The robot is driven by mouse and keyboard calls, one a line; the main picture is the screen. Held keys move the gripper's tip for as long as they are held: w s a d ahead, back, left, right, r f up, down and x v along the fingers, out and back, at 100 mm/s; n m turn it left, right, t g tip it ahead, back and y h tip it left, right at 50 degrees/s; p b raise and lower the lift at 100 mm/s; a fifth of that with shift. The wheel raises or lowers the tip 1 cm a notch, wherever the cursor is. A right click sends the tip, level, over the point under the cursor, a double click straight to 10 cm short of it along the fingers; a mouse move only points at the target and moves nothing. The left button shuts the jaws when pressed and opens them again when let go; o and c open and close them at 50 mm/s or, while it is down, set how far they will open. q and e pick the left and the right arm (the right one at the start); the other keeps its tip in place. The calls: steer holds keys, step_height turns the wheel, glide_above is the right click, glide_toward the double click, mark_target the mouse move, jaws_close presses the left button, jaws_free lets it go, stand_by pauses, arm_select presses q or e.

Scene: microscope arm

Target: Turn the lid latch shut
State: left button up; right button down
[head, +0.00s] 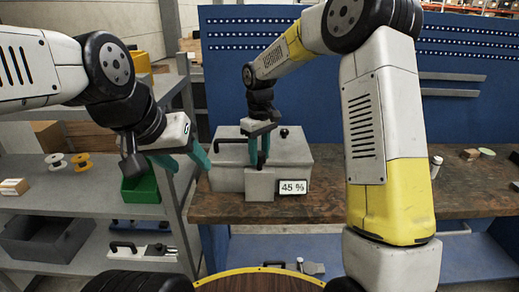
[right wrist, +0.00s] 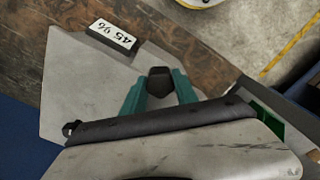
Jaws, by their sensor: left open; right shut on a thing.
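The grey box (head: 290,152) stands on the brown workbench, with a "45 %" display (head: 292,187) at its front right. It also shows in the right wrist view (right wrist: 75,95). My right gripper (head: 260,160) reaches down at the box's front. In the right wrist view its green fingers (right wrist: 160,90) are shut on a black piece (right wrist: 160,76), which looks like the lid latch. Its exact turn angle is hard to tell. My left gripper (head: 178,165) is open and empty, left of the box, in front of the shelf.
A black handle (head: 230,140) and a black knob (head: 284,133) are on the box. A green bin (head: 141,188) and spools (head: 80,161) sit on the grey shelf at left.

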mark_target(260, 153)
stand_by(0.4)
steer(key=c, duration=0.9)
jaws_free()
steer(key=shift+c, duration=0.2)
step_height(260, 153, up, 7)
steer(key=shift+r, duration=0.45)
